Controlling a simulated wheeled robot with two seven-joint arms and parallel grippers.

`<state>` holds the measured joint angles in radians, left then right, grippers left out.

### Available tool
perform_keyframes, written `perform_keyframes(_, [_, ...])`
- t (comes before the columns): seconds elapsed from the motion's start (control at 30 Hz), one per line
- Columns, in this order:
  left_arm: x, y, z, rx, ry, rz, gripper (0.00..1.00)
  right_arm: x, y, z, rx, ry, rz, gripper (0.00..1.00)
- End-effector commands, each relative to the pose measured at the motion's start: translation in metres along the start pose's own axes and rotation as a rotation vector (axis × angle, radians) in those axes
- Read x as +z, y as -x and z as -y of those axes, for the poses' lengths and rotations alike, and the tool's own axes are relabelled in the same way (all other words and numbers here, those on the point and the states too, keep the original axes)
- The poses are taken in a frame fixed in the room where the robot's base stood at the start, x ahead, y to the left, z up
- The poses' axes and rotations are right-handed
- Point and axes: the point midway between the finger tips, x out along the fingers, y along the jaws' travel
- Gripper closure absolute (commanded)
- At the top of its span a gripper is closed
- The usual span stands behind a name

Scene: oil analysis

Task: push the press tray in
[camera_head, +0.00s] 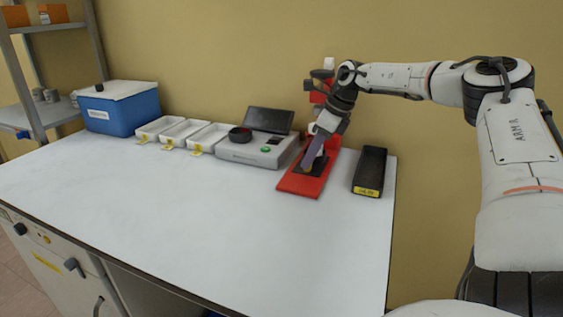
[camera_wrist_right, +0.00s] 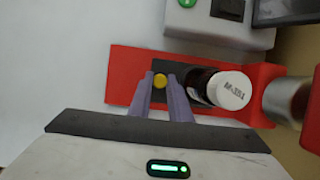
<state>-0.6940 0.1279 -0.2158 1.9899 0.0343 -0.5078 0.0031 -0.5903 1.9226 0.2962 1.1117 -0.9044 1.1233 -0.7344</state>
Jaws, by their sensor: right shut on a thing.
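The red press (camera_head: 298,185) stands at the back right of the bench, with its upright against the wall side. Its dark press tray (camera_head: 320,164) lies on the red base and also shows in the right wrist view (camera_wrist_right: 188,66). The tray has a yellow knob (camera_wrist_right: 160,81) at its front end. My right gripper (camera_head: 309,166) reaches down over the tray. In the right wrist view its two purple-grey fingers (camera_wrist_right: 161,79) are shut on the knob. A dark bottle with a white labelled cap (camera_wrist_right: 230,90) stands behind the knob, towards the metal press cylinder (camera_wrist_right: 289,98). My left gripper is out of view.
A grey analyser (camera_head: 256,150) with a dark screen stands left of the press. Several white trays (camera_head: 207,138) and a blue box (camera_head: 122,108) are further left. A black block (camera_head: 370,171) lies right of the press. The front of the bench (camera_head: 200,215) is clear.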

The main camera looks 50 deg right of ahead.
Motion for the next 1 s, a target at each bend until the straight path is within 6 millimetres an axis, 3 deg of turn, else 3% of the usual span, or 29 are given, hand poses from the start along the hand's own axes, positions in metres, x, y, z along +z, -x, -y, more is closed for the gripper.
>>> perform_keyframes(0.3, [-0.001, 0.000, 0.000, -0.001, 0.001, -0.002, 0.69, -0.003, 0.003, 0.004, -0.004, -0.006, 0.008, 1.00])
perform_keyframes(0.33, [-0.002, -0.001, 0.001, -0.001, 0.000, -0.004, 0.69, -0.002, 0.003, 0.004, -0.004, -0.006, 0.008, 0.79])
perform_keyframes(0.37, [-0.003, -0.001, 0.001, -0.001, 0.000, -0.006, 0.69, -0.002, 0.003, 0.004, -0.004, -0.006, 0.008, 0.75])
perform_keyframes(0.73, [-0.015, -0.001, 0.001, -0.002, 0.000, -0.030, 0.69, -0.001, 0.005, 0.003, -0.002, -0.003, 0.006, 0.75])
perform_keyframes(1.0, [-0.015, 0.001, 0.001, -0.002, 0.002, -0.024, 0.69, 0.000, 0.044, 0.003, -0.003, -0.003, 0.011, 0.75])
